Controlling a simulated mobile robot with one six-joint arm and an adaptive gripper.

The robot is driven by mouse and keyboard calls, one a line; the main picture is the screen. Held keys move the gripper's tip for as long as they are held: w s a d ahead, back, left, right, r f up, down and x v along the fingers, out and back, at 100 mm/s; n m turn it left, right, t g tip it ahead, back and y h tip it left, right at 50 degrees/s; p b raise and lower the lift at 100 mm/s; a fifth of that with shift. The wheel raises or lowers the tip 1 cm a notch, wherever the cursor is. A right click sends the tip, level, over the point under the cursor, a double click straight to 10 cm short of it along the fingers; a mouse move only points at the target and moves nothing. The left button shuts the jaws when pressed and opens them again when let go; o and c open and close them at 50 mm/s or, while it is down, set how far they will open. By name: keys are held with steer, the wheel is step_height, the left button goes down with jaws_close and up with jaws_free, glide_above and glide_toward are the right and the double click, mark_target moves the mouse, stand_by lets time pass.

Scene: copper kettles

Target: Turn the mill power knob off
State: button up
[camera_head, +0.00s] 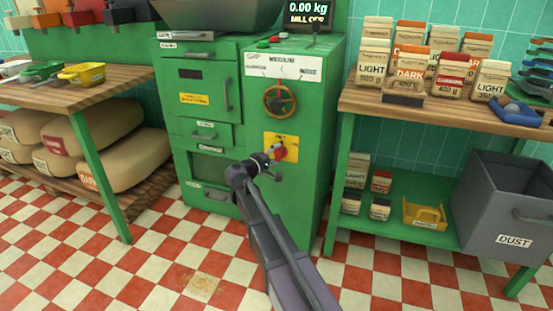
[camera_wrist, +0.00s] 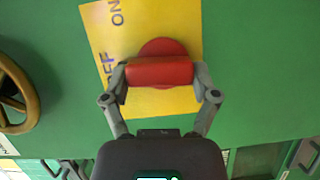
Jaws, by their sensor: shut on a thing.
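The mill (camera_head: 235,110) is a tall green cabinet. Its red power knob (camera_head: 279,151) sits on a yellow plate on the front right face. In the wrist view the red knob (camera_wrist: 160,72) has a bar-shaped handle lying crosswise on the yellow plate (camera_wrist: 120,45), which carries the words ON and OFF. My gripper (camera_head: 270,160) reaches up to the knob from below. In the wrist view my gripper (camera_wrist: 160,80) has a finger at each end of the red bar and is shut on it. The mill's display (camera_head: 306,12) reads 0.00 kg and MILL OFF.
A brass handwheel (camera_head: 280,99) is above the knob; it also shows at left in the wrist view (camera_wrist: 22,100). Sacks (camera_head: 120,145) lie on a low shelf left.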

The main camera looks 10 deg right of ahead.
steer(key=shift+f+n, duration=0.1)
steer(key=shift+n, duration=0.4)
steer(key=o, duration=1)
steer(key=shift+s+a, duration=0.1)
steer(key=v, duration=1.1)
steer(key=shift+s+a+f, duration=0.2)
steer(key=shift+a, duration=0.1)
